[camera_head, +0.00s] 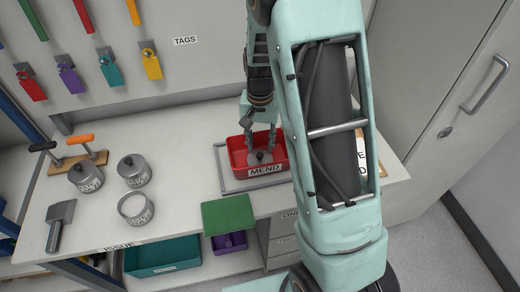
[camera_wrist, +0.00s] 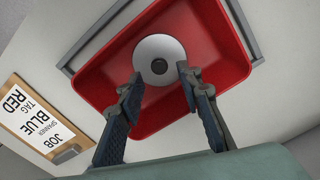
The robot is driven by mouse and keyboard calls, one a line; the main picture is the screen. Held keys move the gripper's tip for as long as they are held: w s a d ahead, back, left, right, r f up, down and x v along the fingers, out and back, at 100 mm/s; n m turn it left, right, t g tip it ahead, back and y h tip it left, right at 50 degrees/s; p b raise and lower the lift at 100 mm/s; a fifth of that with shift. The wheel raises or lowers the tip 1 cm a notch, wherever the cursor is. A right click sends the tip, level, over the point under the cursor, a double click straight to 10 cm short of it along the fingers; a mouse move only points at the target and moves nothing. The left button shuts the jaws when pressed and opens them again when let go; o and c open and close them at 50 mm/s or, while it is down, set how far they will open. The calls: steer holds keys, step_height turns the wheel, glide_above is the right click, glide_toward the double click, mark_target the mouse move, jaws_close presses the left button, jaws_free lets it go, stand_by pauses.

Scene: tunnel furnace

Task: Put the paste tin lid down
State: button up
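The paste tin lid is a round grey disc with a dark knob (camera_head: 264,157). It is inside the red MEND tray (camera_head: 278,169), and it also shows in the wrist view as a pale lid (camera_wrist: 150,50) with its knob between my fingertips. My gripper (camera_head: 260,140) points down into the tray over the lid. In the wrist view my gripper's fingers (camera_wrist: 160,74) are spread, with a gap on both sides of the knob. An open tin (camera_head: 135,208) without a lid, pale inside, stands on the bench at the left.
A scraper (camera_head: 59,225) and a wooden holder with handles (camera_head: 80,157) lie at the left. A green panel (camera_head: 229,214) is at the front edge. A job board (camera_wrist: 42,112) lies beside the tray.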

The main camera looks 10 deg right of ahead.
mark_target(260, 153)
step_height(260, 153, up, 9)
steer(key=shift+w+f, duration=0.1)
stand_by(0.6)
